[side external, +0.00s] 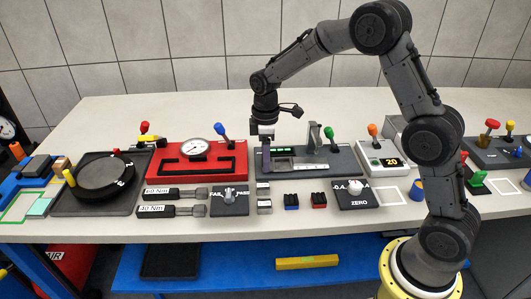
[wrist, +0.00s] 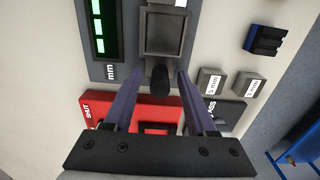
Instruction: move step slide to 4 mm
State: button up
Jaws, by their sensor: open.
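The grey slide jack (side external: 345,165) stands at the middle of the table, with a green-lit display (side external: 281,150) and a light scale strip. In the wrist view its display (wrist: 98,30) with green bars and an "mm" label is at upper left, beside a dark square block (wrist: 167,32). A black knob (wrist: 160,80) stands just below that block. My gripper (wrist: 157,76) is open, with one purple finger on each side of the knob and gaps between. In the side view my gripper (side external: 266,158) is at the jack's left end, pointing down.
A red panel (side external: 197,160) with a dial gauge and blue-knobbed lever stands left of the jack. A green-knobbed lever (side external: 328,132) rises behind the jack. Small grey blocks (side external: 264,205) and a blue-black block (side external: 291,201) lie in front.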

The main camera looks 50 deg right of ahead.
notch_tip(320, 180, up, 14)
dwell(0.5)
notch_tip(320, 180, up, 8)
dwell(0.9)
